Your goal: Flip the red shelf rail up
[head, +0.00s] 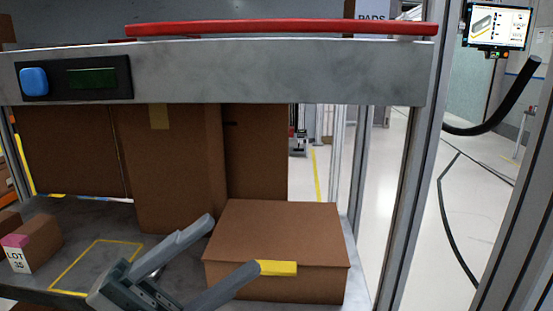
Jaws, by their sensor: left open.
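The red shelf rail (280,27) runs along the top front edge of the upper grey shelf (260,75). It lies close along that edge and looks nearly level. My left gripper (232,248) is low in the picture, well below the rail, in front of the lower shelf. Its two fingers are spread and hold nothing. The right fingertip overlaps the yellow label of a brown box in the view; I cannot tell whether it touches. My right gripper is not in view.
A brown box (275,225) with a yellow label (278,268) stands behind my gripper. Taller cartons (175,165) stand further back. A panel with a blue button (34,81) is on the shelf front. A small LOT 35 box (35,243) sits left. Grey posts (412,190) stand right.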

